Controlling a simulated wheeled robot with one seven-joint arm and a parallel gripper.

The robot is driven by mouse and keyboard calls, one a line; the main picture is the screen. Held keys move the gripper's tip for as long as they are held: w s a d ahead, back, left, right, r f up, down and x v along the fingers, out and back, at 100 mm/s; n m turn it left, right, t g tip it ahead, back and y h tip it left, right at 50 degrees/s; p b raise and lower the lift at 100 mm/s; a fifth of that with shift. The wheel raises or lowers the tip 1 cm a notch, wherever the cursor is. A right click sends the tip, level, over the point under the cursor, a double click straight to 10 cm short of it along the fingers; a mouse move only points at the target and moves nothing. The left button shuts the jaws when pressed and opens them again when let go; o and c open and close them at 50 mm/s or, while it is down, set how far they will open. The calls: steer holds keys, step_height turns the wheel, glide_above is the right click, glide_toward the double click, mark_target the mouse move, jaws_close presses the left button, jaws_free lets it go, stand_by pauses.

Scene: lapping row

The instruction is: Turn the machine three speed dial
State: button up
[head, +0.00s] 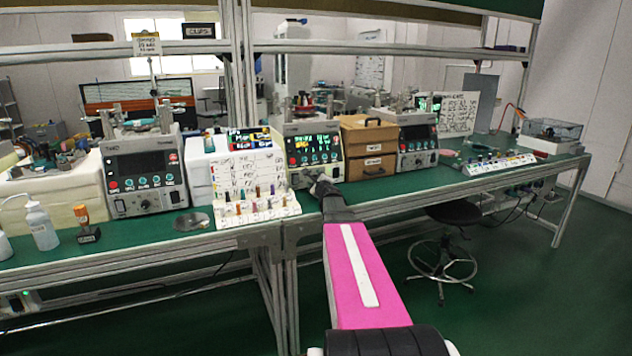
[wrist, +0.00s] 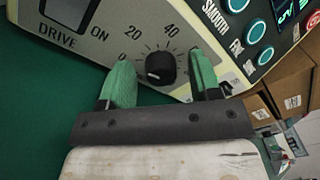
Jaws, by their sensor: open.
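The speed dial is a round black knob (wrist: 161,67) on a cream panel. Printed marks 0, 20 and 40 run around it. Its pale pointer mark appears on the lower-left side, toward the low numbers. My gripper (wrist: 160,76) is open, with green fingers on either side of the knob and visible gaps between. In the head view my gripper (head: 324,184) is at the lower front of the middle machine (head: 312,150) and hides its dial. I cannot tell a machine number from the pictures.
A drive switch (wrist: 72,10) lies left of the dial, with teal buttons (wrist: 254,32) to the right. A wooden drawer box (head: 368,150) stands right of the machine. A rack of small bottles (head: 257,213) is close on the left. A stool (head: 455,213) stands beside the bench.

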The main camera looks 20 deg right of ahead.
steer(key=c, duration=0.9)
